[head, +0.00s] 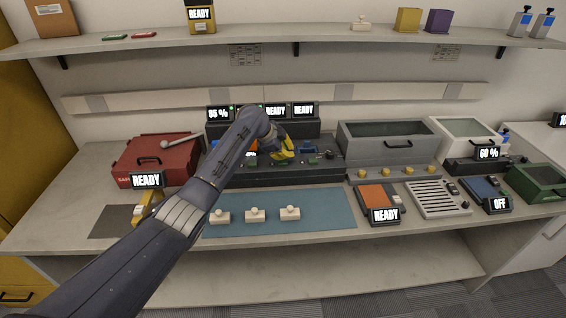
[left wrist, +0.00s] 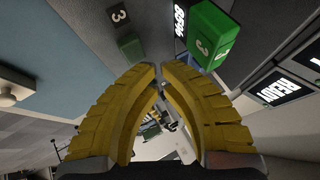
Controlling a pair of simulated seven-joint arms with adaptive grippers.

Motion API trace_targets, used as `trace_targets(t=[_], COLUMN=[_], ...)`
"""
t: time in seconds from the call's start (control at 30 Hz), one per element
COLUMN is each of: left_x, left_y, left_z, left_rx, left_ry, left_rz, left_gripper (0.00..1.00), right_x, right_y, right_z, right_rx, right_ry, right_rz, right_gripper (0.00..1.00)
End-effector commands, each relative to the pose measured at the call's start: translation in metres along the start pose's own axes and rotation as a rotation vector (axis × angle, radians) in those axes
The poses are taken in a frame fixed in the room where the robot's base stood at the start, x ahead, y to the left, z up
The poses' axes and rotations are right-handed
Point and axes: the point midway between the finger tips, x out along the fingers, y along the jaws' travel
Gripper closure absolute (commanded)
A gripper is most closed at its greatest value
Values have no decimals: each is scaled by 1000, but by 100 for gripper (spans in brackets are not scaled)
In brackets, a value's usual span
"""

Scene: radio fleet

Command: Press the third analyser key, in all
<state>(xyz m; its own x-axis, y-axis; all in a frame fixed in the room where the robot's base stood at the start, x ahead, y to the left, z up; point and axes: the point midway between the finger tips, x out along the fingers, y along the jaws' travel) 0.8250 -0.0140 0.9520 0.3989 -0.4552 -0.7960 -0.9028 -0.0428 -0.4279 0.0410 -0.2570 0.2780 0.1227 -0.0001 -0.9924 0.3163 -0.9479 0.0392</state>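My left gripper (head: 284,151) is over the dark charger bank (head: 320,172) at the back middle of the bench. In the left wrist view its yellow fingers (left wrist: 160,70) meet at the tips with nothing seen between them. A green block marked 3 (left wrist: 207,36) is just beyond the fingertips, and a smaller green piece (left wrist: 131,47) lies beside a label 3. No part is clearly marked as the analyser; an orange-faced device (head: 376,196) with a READY display stands front right of the bank. My right gripper is not in view.
A blue mat (head: 325,218) holds three pale blocks with knobs. A red case (head: 155,160) stands left, a grey bin (head: 388,150) right, with yellow knobs on a strip (head: 395,172) before it. A slotted tray (head: 436,199) is farther right. A shelf (head: 300,37) runs above.

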Motion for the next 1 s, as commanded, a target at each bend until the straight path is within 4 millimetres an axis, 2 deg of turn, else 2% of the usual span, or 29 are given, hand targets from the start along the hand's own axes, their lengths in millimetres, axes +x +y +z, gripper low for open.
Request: trace_targets(t=[1.0], left_x=[7], left_y=[4], left_z=[4], left_rx=[0], left_ry=[0], left_rz=[0], left_gripper=[100], right_x=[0], right_y=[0], right_z=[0], right_rx=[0], right_ry=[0], right_rz=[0], right_gripper=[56])
